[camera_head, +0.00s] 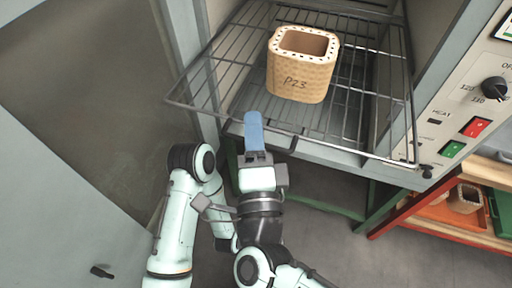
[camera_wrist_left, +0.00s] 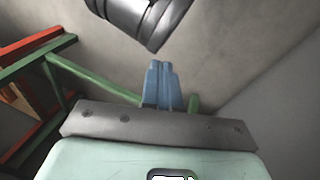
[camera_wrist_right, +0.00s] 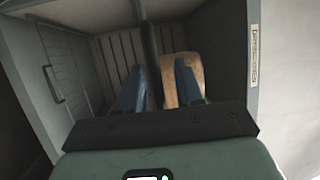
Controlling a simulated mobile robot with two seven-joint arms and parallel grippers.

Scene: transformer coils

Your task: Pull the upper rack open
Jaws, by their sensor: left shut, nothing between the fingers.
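The upper rack (camera_head: 352,128), a wire shelf, sticks out past the front frame of the grey cabinet. A tan perforated coil block (camera_head: 300,78) marked "P23" stands upright on it. My right gripper (camera_head: 253,126) is at the rack's front wire, left of its middle. In the right wrist view its blue fingers (camera_wrist_right: 160,75) are apart. A dark bar runs between them, nearer the left finger; firm contact is not clear. The tan block (camera_wrist_right: 181,75) shows behind the right finger. My left gripper (camera_wrist_left: 162,82) is shut and empty, low beside a green frame.
The cabinet door (camera_head: 90,110) stands open at the left. A control panel (camera_head: 475,100) with a knob and red and green switches is at the right. A red-framed shelf (camera_head: 450,235) with an orange tray stands lower right. Grey floor is free below.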

